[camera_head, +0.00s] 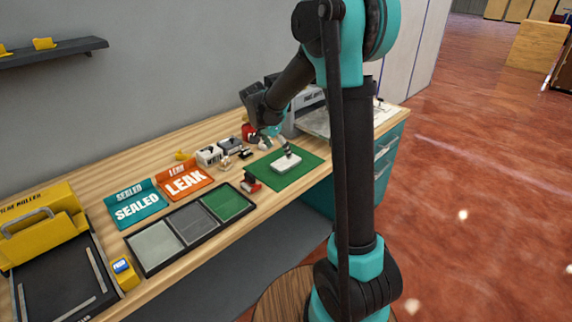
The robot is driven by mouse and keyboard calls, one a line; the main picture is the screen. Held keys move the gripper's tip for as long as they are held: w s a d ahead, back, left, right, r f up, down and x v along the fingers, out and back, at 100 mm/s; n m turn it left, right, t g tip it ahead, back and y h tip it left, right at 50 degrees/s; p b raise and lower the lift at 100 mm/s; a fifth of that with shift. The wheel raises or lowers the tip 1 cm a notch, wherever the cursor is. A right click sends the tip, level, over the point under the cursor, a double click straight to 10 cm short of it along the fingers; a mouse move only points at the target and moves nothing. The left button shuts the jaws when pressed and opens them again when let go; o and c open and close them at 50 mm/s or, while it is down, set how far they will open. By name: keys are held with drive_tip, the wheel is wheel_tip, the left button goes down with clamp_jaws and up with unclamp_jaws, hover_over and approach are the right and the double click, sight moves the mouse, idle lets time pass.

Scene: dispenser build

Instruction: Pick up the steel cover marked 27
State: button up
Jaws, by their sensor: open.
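I cannot pick out a steel cover marked 27; no such number is readable at this size. My gripper (265,141) is small in the head view, pointing down over the back of the workbench, near the green mat's (308,161) back left edge. It is open, and I see nothing held in it. A white block (286,164) lies on the green mat with a dark and grey upright part (288,151) on it. Small white and dark parts (225,163) lie left of the mat. My arm hides some of the bench.
A black tray with grey and green sections (187,246) lies at the bench front. Behind it are a teal SEALED bin (137,207) and an orange LEAK bin (186,181). A yellow machine (42,222) stands at the left. A grey machine (307,112) stands at the back right.

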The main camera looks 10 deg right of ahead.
sight(286, 162)
drive_tip(key=shift+s+d+x, duration=0.1)
drive_tip(key=shift+d+x, duration=0.05)
drive_tip(key=shift+x, duration=1.35)
drive_tip(key=shift+s+d+x, duration=0.1)
drive_tip(key=shift+d+x, duration=0.05)
drive_tip(key=shift+x, duration=1.35)
drive_tip(key=shift+r, duration=0.1)
drive_tip(key=c, duration=1.3)
drive_tip(key=shift+r, duration=0.1)
